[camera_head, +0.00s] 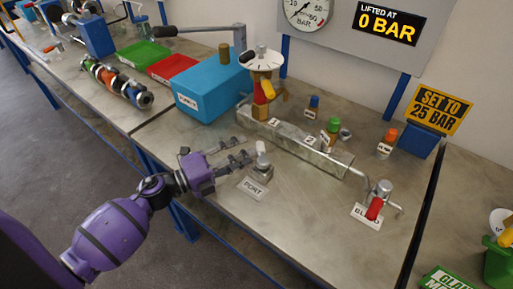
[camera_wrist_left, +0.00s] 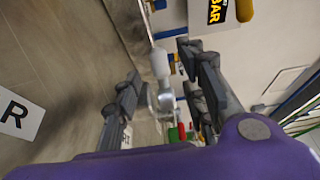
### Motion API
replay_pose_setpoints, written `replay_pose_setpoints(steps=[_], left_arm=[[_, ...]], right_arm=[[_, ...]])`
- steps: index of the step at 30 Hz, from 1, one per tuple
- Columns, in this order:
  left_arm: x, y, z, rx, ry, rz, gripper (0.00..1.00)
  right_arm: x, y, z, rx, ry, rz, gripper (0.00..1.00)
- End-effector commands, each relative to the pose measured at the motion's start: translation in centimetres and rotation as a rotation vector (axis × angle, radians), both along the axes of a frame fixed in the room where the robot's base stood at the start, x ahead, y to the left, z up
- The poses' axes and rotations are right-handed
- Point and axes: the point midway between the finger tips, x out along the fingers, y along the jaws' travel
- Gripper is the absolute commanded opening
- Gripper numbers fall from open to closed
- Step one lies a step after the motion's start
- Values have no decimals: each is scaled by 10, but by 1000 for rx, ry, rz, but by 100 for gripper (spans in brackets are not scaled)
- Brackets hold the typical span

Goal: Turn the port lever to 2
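The port lever (camera_head: 262,149) is a small pale handle on a grey valve, standing behind the white PORT label (camera_head: 254,187). My left gripper (camera_head: 248,149) reaches in from the left with its fingers spread, close beside the lever. In the left wrist view the pale lever (camera_wrist_left: 160,64) shows between the two open fingers, with a gap to each; contact does not show. A metal manifold block (camera_head: 298,139) behind it carries small white number tags, one reading 2 (camera_head: 310,140). Which number the lever points to cannot be told. My right gripper is not in view.
A blue box (camera_head: 205,92) and a pump with a white dial (camera_head: 262,59) stand behind. The BLEED valve with a red handle (camera_head: 374,208) is to the right. Green, blue and orange-capped parts stand along the back. The bench front around the PORT label is clear.

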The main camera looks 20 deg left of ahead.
Motion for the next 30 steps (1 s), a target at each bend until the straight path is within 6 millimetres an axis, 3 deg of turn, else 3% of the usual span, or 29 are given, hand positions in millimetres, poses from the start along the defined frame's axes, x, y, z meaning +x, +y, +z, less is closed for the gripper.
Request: replay_pose_setpoints(steps=[7, 18, 27, 30], left_arm=[[26, -24, 3, -1, -4, 0, 38], [31, -29, 0, -1, 1, 0, 38], [31, -29, 0, 0, 0, 0, 0], [31, -29, 0, 0, 0, 0, 0]], right_arm=[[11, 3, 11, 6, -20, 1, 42], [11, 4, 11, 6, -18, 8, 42], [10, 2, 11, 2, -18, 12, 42], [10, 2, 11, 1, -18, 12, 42]])
